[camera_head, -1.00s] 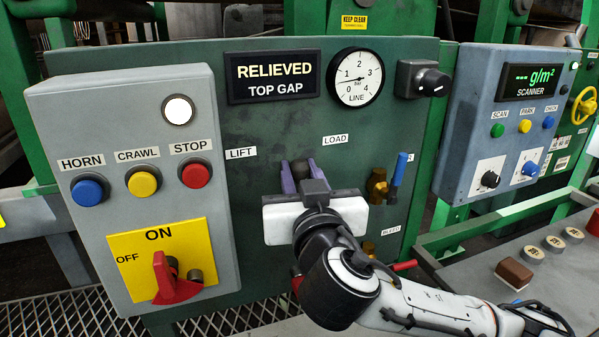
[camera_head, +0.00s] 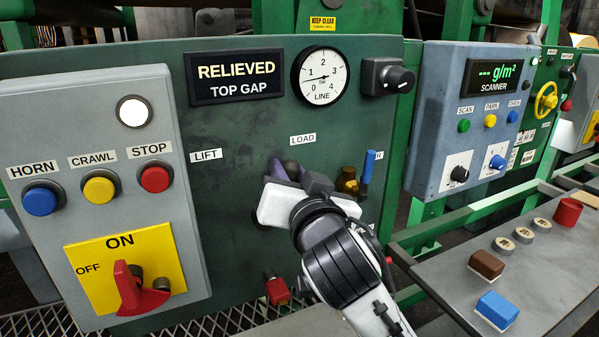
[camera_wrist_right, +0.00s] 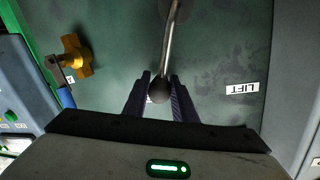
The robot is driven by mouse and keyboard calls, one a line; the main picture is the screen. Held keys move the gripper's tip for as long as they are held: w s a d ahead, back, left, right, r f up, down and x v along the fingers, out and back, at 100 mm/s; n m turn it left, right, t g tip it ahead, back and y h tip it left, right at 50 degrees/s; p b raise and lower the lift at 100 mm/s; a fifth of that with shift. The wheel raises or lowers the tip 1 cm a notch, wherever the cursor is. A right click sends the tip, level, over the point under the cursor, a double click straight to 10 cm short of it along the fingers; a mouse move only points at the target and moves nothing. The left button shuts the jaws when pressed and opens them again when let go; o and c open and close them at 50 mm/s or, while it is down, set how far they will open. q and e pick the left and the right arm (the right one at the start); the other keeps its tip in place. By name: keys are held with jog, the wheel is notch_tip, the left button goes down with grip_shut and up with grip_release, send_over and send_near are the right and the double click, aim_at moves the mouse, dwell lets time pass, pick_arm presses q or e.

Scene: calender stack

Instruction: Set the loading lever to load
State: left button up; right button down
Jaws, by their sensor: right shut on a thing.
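The loading lever (camera_wrist_right: 171,40) is a metal rod with a dark round knob (camera_wrist_right: 160,90), seen best in the right wrist view. My right gripper (camera_wrist_right: 159,95) has its two purple fingers shut on the knob, one on each side. In the head view, the right gripper (camera_head: 284,168) is at the green panel, below and slightly left of the LOAD label (camera_head: 303,139). The LIFT label (camera_head: 206,155) is further left. My gripper body hides most of the lever there. My left gripper is not in view.
Right of my gripper are a brass valve (camera_head: 347,181) and a blue handle (camera_head: 367,167). A red knob (camera_head: 278,291) is below it. The button box (camera_head: 60,130) stands out on the left. The line gauge (camera_head: 322,76) is above. A grey desk (camera_head: 560,270) is at right.

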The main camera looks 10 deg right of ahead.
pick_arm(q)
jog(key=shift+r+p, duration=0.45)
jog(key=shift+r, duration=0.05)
pick_arm(e)
jog(key=d+m, duration=0.1)
jog(key=d+f+m, duration=0.1)
jog(key=shift+w+d+f+m+g, duration=0.1)
jog(key=shift+w+f+m+g, duration=0.1)
jog(key=shift+m+g, duration=0.1)
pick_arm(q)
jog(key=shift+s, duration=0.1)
pick_arm(e)
jog(key=c, duration=1.5)
grip_release()
jog(key=shift+d, duration=0.1)
jog(key=shift+o, duration=0.2)
jog(key=shift+r, duration=0.1)
